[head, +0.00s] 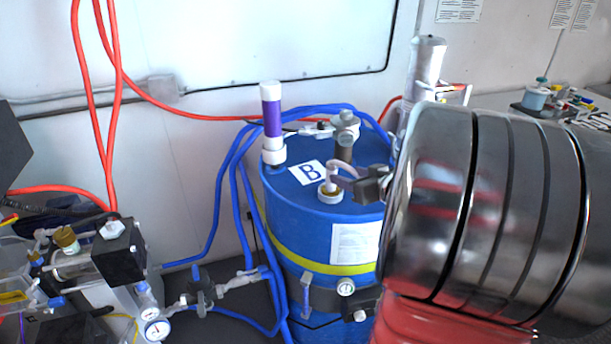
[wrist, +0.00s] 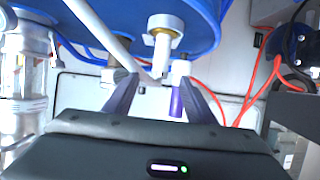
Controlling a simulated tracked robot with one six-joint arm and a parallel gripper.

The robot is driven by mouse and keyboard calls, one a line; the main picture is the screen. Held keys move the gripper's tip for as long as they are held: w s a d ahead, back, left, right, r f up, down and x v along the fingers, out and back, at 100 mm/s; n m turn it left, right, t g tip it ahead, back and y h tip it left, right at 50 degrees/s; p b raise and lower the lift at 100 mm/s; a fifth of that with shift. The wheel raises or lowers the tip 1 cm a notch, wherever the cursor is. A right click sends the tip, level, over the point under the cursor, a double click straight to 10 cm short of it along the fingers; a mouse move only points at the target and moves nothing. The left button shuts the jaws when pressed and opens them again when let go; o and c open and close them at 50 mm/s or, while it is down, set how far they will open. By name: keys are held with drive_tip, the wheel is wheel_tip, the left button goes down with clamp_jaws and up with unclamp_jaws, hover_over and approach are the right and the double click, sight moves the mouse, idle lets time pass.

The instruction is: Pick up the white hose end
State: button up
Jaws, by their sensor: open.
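The white hose (head: 345,170) shows on top of the blue drum (head: 325,240), near a white round fitting (head: 330,193) and the "B" label. My gripper (head: 372,186) is a dark shape just right of it. The fingers are apart, and I see no grip on the hose. A white fitting with a yellowish ring (wrist: 163,42) is just beyond them. Whether a finger touches the hose, I cannot tell.
A purple and white tube (head: 272,125) stands upright on the drum's left side, and a grey metal fitting (head: 344,135) stands behind the hose. Blue hoses (head: 232,180) loop around the drum's left. A valve assembly (head: 120,250) with gauges is at the lower left.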

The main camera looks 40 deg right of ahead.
sight(335, 171)
idle(0.3)
drive_tip(key=shift+x, duration=4.3)
drive_tip(key=shift+x, duration=2.6)
drive_tip(key=shift+a, duration=0.1)
clamp_jaws()
